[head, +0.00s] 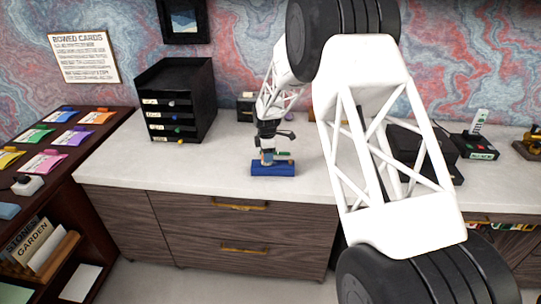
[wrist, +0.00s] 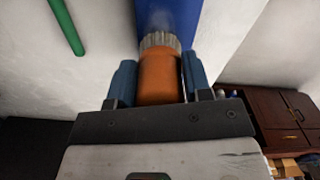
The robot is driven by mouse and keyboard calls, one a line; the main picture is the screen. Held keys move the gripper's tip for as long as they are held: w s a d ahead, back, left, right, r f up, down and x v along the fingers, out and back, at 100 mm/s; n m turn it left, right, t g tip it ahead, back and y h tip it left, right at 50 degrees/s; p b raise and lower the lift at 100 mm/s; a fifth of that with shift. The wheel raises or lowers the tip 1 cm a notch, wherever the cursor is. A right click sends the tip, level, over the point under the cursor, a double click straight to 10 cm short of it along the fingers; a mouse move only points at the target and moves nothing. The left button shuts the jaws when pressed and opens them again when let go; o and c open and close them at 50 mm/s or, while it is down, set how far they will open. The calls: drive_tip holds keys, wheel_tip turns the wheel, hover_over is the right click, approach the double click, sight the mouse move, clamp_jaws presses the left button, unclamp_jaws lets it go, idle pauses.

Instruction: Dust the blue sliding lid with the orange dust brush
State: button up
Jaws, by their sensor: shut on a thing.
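The blue sliding lid (head: 272,170) lies on the white counter near its front edge in the head view; part of its blue surface shows at the top of the wrist view (wrist: 183,14). My gripper (wrist: 155,82) is shut on the orange dust brush (wrist: 160,75), with one blue finger on each side of it. The brush's pale bristles point toward the blue surface and overlap it in the wrist view. I cannot tell for sure whether they touch it. In the head view my gripper (head: 268,155) is right over the lid and mostly hides the brush.
A green rod-like thing (wrist: 67,27) lies on the counter beside the blue lid. A black drawer unit (head: 181,100) stands at the back left. Black devices (head: 474,146) stand at the right. The white counter (head: 215,160) is clear left of the lid.

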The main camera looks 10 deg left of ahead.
drive_tip(key=shift+s+d, duration=0.15)
drive_tip(key=shift+s, duration=0.4)
drive_tip(key=shift+r, duration=4.05)
drive_tip(key=d+f, duration=0.2)
drive_tip(key=d, duration=0.5)
drive_tip(key=d+f, duration=0.2)
drive_tip(key=d, duration=0.5)
drive_tip(key=s+d+f, duration=0.1)
drive_tip(key=d+f, duration=0.2)
drive_tip(key=d, duration=0.4)
drive_tip(key=shift+d, duration=0.35)
drive_tip(key=w, duration=0.5)
drive_tip(key=w+a+f, duration=0.1)
drive_tip(key=w, duration=1)
drive_tip(key=shift+a+f, duration=0.2)
drive_tip(key=shift+f, duration=0.1)
